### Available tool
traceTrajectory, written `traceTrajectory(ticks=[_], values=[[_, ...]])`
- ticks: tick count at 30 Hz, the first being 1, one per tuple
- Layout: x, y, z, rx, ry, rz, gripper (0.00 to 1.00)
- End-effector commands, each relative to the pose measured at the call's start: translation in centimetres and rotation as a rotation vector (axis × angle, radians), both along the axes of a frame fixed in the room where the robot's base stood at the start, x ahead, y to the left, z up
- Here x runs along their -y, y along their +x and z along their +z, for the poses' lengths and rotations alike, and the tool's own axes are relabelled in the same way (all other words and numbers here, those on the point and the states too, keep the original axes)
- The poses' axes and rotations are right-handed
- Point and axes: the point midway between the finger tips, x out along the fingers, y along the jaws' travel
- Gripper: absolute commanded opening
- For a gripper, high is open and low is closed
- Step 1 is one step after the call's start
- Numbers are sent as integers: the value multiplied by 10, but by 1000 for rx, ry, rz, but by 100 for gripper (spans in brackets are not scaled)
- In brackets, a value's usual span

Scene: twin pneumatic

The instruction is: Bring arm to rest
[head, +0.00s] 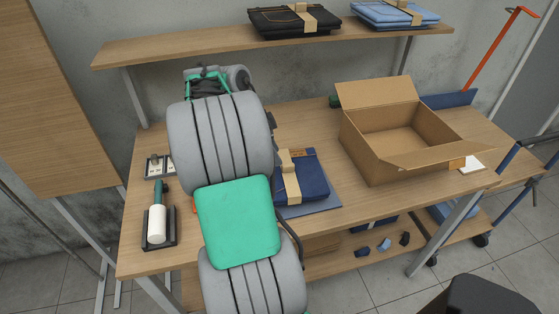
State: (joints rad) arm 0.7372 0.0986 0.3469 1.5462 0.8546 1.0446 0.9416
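My arm (237,222) rises from the bottom of the head view, with thick grey ribbed segments and a teal plate between them. It stands in front of the wooden table (330,200). Its far end (205,84), with teal and dark parts, shows only partly above the upper grey segment, near the shelf. I cannot make out any gripper fingers; the arm's own bulk hides what lies behind it.
Folded dark blue jeans (312,178) with a tan band lie just right of my arm. An open cardboard box (385,155) stands farther right. A white roller-like tool (157,224) sits in a dark holder at left. The shelf (180,45) holds folded clothes.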

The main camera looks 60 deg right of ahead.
Motion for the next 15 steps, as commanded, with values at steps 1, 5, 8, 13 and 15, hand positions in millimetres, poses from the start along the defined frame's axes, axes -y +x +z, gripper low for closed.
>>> traceTrajectory(ticks=[1, 5, 8, 13, 15], values=[[-2, 3, 8, 0, 0, 1, 40], [-5, 6, 17, 0, 0, 1, 40], [-5, 6, 18, -1, 2, 0, 40], [-5, 5, 18, -1, 1, 1, 40], [-5, 5, 18, -1, 1, 1, 40]])
